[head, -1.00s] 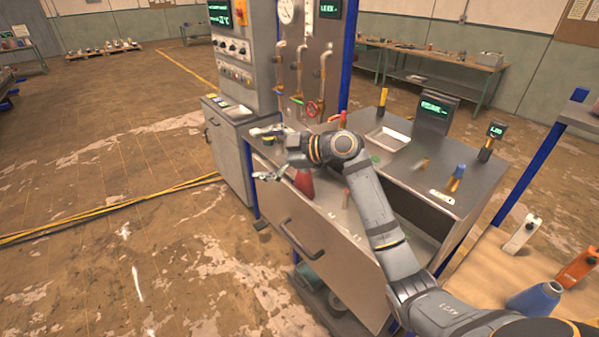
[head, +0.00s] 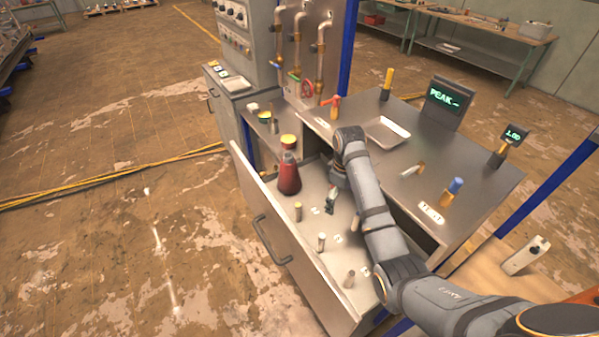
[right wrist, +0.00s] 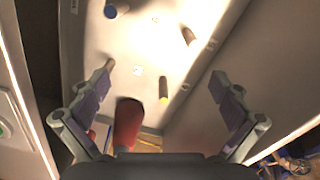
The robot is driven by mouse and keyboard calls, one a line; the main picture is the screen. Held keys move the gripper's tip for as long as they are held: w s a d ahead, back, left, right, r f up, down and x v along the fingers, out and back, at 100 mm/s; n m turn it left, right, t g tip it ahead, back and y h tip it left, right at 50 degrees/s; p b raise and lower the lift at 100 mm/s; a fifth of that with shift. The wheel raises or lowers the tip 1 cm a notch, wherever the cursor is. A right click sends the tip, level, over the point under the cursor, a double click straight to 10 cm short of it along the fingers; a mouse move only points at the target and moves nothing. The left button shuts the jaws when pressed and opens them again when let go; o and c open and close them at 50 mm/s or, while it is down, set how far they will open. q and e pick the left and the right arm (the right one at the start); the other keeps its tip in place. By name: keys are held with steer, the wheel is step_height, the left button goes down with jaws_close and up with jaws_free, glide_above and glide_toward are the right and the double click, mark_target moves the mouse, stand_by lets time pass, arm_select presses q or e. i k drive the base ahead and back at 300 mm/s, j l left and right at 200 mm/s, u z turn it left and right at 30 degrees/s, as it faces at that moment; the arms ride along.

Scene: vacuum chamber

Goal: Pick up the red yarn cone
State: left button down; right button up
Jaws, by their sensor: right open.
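The red yarn cone (head: 289,180) stands upright at the far left end of the open drawer (head: 285,240) in the head view. It also shows in the right wrist view (right wrist: 127,124), at the lower left, partly cut off by my gripper body. My right gripper (head: 332,200) is over the drawer, to the right of the cone and apart from it, partly hidden by my forearm. In the right wrist view my right gripper (right wrist: 160,82) has its fingers spread wide with nothing held between them. My left gripper is not in view.
Small pegs stand in the drawer, such as a yellow-topped one (head: 298,212) and a grey one (head: 321,242). A yellow-topped jar (head: 288,142) is just behind the cone. A metal tray (head: 388,131) and a display (head: 446,102) sit on the worktop. Floor left of the drawer is clear.

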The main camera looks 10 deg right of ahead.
mark_target(290, 182)
steer(key=i+j, duration=0.15)
steer(key=i, duration=0.25)
steer(key=i+j, duration=0.15)
steer(key=i, duration=0.2)
steer(key=i+j, duration=0.15)
steer(key=i, duration=0.25)
